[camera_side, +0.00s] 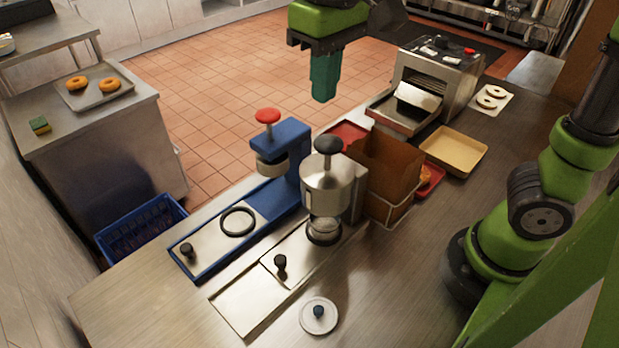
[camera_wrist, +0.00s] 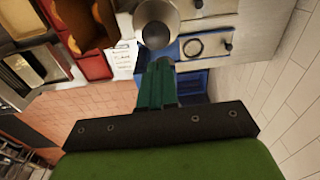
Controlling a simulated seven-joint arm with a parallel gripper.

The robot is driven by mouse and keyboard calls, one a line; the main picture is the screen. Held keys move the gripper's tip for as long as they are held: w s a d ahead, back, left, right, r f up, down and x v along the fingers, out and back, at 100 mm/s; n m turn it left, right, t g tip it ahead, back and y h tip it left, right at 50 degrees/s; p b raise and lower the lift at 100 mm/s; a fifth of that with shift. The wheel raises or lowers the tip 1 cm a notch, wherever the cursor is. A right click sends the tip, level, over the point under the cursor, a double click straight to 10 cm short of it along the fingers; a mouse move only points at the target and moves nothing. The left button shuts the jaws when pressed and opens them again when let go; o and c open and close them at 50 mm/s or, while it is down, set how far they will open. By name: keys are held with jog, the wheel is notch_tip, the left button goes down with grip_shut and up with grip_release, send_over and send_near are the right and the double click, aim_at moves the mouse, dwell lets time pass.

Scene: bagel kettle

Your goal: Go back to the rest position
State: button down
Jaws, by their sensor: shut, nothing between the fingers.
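My gripper (camera_side: 323,78) hangs in the air in the side view, above and behind the counter, with its dark green fingers pointing down. The fingers are together and hold nothing. In the wrist view my gripper (camera_wrist: 160,68) also shows shut, with its tips in front of the blue press and the kettle-like metal machine. It looks clear of every object.
On the counter (camera_side: 430,250) stand a blue press (camera_side: 290,145), a steel machine (camera_side: 328,185) with a black knob, a brown box (camera_side: 388,170), a beige tray (camera_side: 455,150) and a toaster oven (camera_side: 437,75). A round lid (camera_side: 318,316) lies in front. A side table holds two bagels on a tray (camera_side: 70,98).

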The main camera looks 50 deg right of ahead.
jog(key=s+d+f+m+t+y, duration=0.1)
jog(key=s+d+f+m+t, duration=0.3)
jog(key=d, duration=0.7)
notch_tip(320, 180, down, 3)
jog(key=s+t, duration=0.2)
jog(key=shift+r+t+y, duration=0.2)
jog(key=shift+t+y, duration=0.1)
jog(key=shift+y, duration=0.1)
